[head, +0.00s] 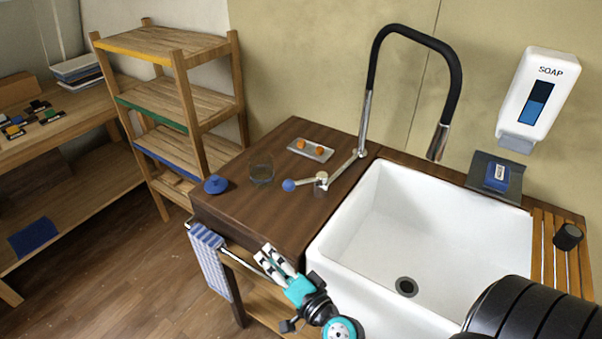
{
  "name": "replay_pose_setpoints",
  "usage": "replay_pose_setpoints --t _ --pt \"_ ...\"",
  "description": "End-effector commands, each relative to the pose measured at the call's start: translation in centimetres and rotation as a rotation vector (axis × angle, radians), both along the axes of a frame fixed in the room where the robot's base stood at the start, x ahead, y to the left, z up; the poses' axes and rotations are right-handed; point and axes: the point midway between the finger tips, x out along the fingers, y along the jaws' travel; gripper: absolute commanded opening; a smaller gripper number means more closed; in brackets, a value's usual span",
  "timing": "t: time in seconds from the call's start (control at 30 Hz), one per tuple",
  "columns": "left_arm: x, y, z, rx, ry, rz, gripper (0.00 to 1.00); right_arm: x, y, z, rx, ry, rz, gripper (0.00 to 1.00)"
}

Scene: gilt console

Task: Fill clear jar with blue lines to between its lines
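The clear jar (261,169) stands upright on the dark wooden counter, left of the tap. It looks empty; its blue lines are too small to make out. The black-hosed tap (371,70) has its spout (438,141) over the white sink, well right of the jar. My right gripper (264,253) is in front of the counter, below and apart from the jar. Its two fingers are apart with nothing seen between them. My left gripper is out of view.
A blue lid-like object (216,186) lies left of the jar. A small tray (311,150) with orange items sits behind. The white sink (332,238) is empty. A striped towel (211,259) hangs at the counter's left front. A soap dispenser (540,93) is on the wall.

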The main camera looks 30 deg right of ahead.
Motion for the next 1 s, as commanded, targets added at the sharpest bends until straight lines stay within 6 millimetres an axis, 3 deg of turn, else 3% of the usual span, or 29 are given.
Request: replay_pose_setpoints --t 0.1,0.3,0.43,0.57,1.0 --pt "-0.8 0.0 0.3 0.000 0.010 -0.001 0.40 0.3 -4.5 2.1 0.203 -0.069 -0.195 0.37" --pt "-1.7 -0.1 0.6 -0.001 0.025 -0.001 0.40 -0.4 -10.2 2.9 0.446 -0.126 -0.440 0.37" --pt "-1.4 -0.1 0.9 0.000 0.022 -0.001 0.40 -0.2 -11.6 2.8 0.497 -0.135 -0.495 0.37" --pt "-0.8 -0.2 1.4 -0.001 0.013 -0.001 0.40 1.4 -12.3 3.0 0.499 -0.136 -0.497 0.37" --pt "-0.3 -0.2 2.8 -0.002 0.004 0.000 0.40 10.2 -15.9 3.2 0.495 -0.136 -0.495 0.37"
